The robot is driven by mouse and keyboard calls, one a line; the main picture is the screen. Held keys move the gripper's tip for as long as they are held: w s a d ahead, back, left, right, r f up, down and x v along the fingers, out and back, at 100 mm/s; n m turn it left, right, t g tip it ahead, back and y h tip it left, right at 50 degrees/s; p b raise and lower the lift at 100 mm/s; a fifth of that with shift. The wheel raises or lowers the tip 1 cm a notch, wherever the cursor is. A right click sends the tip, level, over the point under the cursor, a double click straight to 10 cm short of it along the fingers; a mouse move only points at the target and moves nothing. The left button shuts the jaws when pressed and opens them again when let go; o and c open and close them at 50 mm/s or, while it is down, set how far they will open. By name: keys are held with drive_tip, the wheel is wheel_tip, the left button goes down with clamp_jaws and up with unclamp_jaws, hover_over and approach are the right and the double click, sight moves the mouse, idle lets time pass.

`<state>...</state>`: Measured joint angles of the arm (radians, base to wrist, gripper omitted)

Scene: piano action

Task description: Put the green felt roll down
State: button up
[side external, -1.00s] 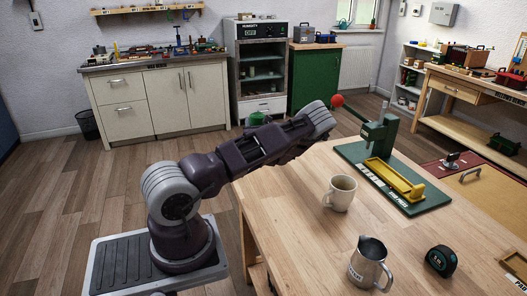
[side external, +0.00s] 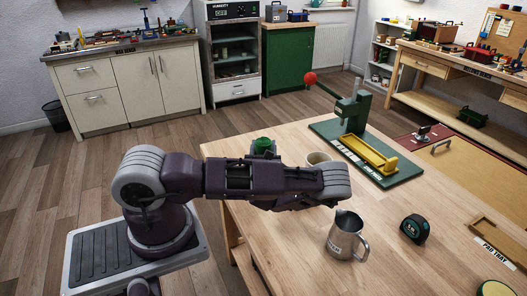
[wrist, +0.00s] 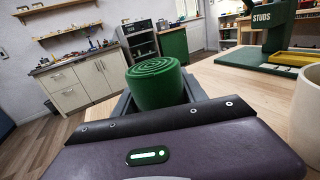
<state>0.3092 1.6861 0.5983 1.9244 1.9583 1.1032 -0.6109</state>
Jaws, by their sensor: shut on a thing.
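The green felt roll (wrist: 158,84) is a short cylinder with a spiral on its top end, upright in the wrist view. My gripper (wrist: 160,98) is shut on it, with a dark finger on each side. In the side external view only the top of the roll (side external: 263,144) shows behind my arm, near the left end of the wooden table (side external: 395,195). My arm hides its lower part and most of the gripper there. I cannot tell whether its underside touches the table.
A beige mug (side external: 318,159) stands close to the right of the roll, partly behind my arm. A metal jug (side external: 346,238) is in front. A green press (side external: 352,112) with a yellow tray (side external: 368,153) stands behind. A tape measure (side external: 415,229) lies right, with clear wood between.

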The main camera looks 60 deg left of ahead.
drive_tip(key=shift+f, duration=0.4)
drive_tip(key=shift+f, duration=0.2)
drive_tip(key=o, duration=1.4)
drive_tip(key=shift+c, duration=0.2)
drive_tip(key=shift+r, duration=0.1)
